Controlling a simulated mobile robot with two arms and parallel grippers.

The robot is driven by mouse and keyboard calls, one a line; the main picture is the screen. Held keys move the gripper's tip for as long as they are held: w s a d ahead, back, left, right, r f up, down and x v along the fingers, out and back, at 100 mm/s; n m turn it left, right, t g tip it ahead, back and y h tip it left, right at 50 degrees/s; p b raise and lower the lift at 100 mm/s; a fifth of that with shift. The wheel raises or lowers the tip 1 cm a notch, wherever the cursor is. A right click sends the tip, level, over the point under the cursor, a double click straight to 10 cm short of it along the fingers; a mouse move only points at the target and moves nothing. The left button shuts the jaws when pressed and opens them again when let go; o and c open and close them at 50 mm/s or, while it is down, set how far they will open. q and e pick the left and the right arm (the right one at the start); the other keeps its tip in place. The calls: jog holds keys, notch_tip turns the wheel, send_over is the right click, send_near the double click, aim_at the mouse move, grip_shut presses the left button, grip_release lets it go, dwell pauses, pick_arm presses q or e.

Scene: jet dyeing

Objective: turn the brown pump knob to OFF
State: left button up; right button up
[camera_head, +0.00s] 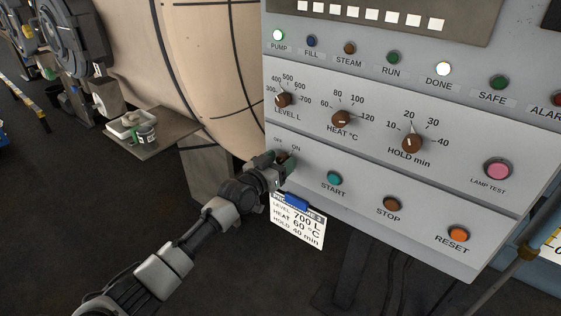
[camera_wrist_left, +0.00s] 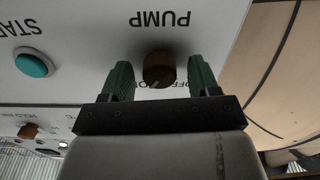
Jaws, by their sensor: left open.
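The brown pump knob (camera_head: 283,155) is at the lower left of the grey control panel, under small OFF and ON marks and partly hidden by my left gripper. In the left wrist view the knob (camera_wrist_left: 158,67) sits between the two green fingers, with a gap on each side. My left gripper (camera_head: 276,160) is open around the knob; the fingers (camera_wrist_left: 161,78) do not seem to touch it. I cannot tell for sure which mark the knob points to. The PUMP lamp (camera_head: 278,35) is lit. My right gripper is not in view.
The green START button (camera_head: 334,178) is right of the knob, with STOP (camera_head: 391,205) and RESET (camera_head: 459,234) beyond. A card (camera_head: 297,222) hangs below my gripper. The LEVEL knob (camera_head: 283,100) is above. A large beige vessel (camera_head: 205,70) stands left of the panel.

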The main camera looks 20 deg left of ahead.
pick_arm(q)
jog(key=shift+w+d, duration=0.1)
jog(key=shift+w, duration=0.15)
jog(key=c, duration=0.9)
